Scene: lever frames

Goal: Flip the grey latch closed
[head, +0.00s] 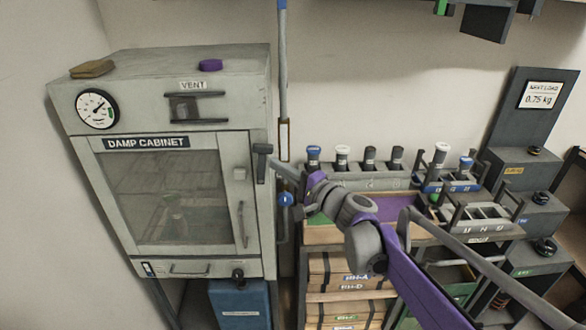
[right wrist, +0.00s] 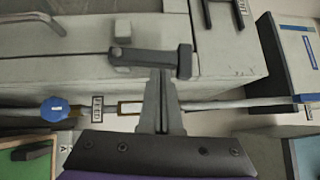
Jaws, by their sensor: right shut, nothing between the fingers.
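The grey latch (head: 261,165) is a dark lever on the right side of the damp cabinet (head: 262,215), beside the door's edge. Its thicker end is at the top and its bar hangs down. In the right wrist view the latch (right wrist: 145,58) lies across the picture, along the door seam. A small pale block (head: 239,173) sits on the door to its left. My right gripper (head: 275,162) is shut and empty, its tips just right of the latch. In the right wrist view the fingertips (right wrist: 160,73) meet the bar's edge; I cannot tell if they touch. My left gripper is out of view.
A vertical pipe (head: 283,80) with a blue knob (head: 285,199) runs close beside my right gripper. A rack of bottles (head: 370,178) and wooden crates (head: 340,270) stand to the right. The door has a handle (head: 243,225). A blue box (head: 240,305) is below the cabinet.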

